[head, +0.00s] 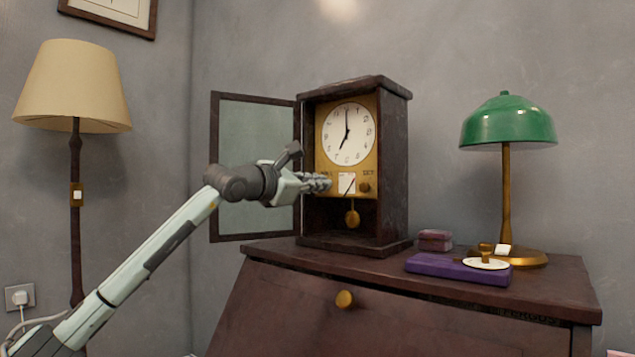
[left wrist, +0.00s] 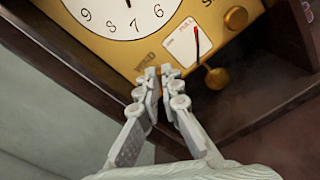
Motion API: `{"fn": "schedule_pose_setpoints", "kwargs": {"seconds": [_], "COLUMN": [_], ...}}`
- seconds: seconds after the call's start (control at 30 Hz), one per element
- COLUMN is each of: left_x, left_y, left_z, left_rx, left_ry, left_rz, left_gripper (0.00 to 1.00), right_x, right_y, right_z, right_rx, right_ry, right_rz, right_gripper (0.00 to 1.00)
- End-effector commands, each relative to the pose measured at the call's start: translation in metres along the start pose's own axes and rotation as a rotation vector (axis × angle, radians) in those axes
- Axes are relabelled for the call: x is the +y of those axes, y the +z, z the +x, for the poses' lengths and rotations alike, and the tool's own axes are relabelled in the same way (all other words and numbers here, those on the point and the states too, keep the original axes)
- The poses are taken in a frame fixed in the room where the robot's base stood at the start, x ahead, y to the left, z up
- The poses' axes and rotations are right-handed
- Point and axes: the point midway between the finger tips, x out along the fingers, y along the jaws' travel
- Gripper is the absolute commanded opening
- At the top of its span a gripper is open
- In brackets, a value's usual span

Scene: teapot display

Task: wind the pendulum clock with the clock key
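The pendulum clock (head: 391,160) stands upright on the dark cabinet, its glazed door (head: 254,165) swung open to the left. Its gold face panel (left wrist: 115,50) fills the top of the left wrist view. A white gauge (head: 346,182) with a needle and a round knob (head: 365,187) sit below the dial. The pendulum bob (head: 352,218) hangs below. My left gripper (head: 322,183) has its fingertips at the panel's lower left, just under the WIND lettering. In the left wrist view the fingers (left wrist: 164,78) are close together with a narrow gap. I cannot make out the clock key; anything between the fingertips is hidden.
A purple box (head: 450,269), a white dish (head: 486,264) with a small brass piece, and small pink boxes (head: 435,240) lie right of the clock. A green lamp (head: 508,122) stands behind them. A floor lamp (head: 74,85) is at left. The cabinet's front top is clear.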

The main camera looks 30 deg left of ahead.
Motion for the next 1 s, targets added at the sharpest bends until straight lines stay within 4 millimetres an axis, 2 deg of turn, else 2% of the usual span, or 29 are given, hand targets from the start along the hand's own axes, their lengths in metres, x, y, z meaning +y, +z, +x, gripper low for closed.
{"fn": "schedule_pose_setpoints", "kwargs": {"seconds": [0.3,0.8,0.83,0.9,1.0], "left_x": [-0.0003,-0.0004,-0.0003,-0.0004,-0.0006], "left_y": [0.0005,0.0004,0.0004,0.0004,0.0003], "left_z": [-0.0002,-0.0001,-0.0002,-0.0001,-0.0001], "left_rx": [-0.001,-0.001,-0.001,-0.001,-0.001], "left_ry": [0.002,0.002,0.002,0.002,0.002], "left_rz": [0.106,0.123,0.123,0.123,0.122], "left_gripper": [0.0,0.0,0.07,0.16,0.26], "right_x": [0.0058,0.0035,0.0033,0.003,0.0029], "right_y": [0.007,0.0071,0.0071,0.0071,0.0071], "right_z": [-0.0009,-0.0001,-0.0001,-0.0001,0.0], "right_rx": [-0.031,-0.031,-0.03,-0.03,-0.03], "right_ry": [0.011,0.007,0.006,0.006,0.006], "right_rz": [0.006,0.002,0.002,0.002,0.001], "right_gripper": [0.4,0.4,0.4,0.4,0.4]}}
